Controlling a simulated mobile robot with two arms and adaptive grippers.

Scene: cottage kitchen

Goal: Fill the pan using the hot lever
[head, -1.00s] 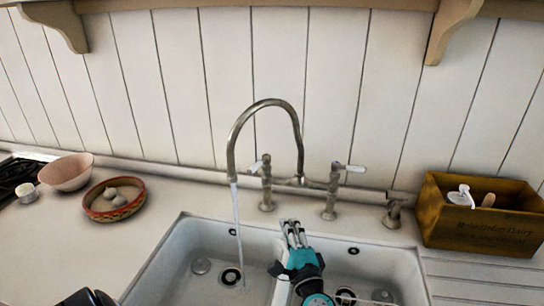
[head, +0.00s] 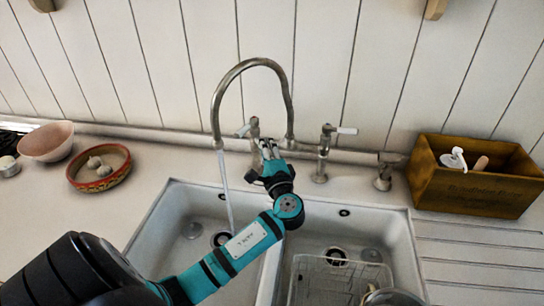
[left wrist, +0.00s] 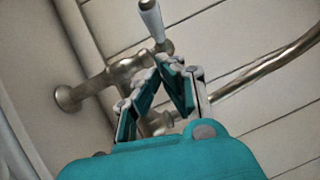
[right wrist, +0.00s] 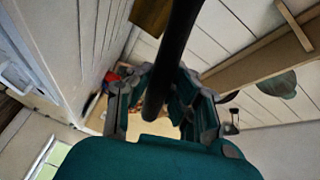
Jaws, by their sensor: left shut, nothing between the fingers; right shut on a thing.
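The tap's tall curved spout (head: 250,65) pours a thin stream of water (head: 226,195) into the left basin. The left lever (head: 247,128) has a white handle, and it also shows in the left wrist view (left wrist: 151,20). The right lever (head: 346,130) stands apart from it. My left gripper (head: 268,148) is shut and empty, just beside the left tap post and below its lever; contact is unclear. My right gripper (right wrist: 158,95) is shut on a dark handle (right wrist: 178,45), seemingly the pan's. A round metal rim (head: 392,298), perhaps the pan, shows at the bottom edge.
The double sink (head: 160,225) has a wire rack (head: 330,290) in its right basin. A wooden box (head: 475,190) stands on the right counter. A patterned bowl (head: 85,182) and a pink bowl (head: 46,142) sit on the left. My left arm crosses the left basin.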

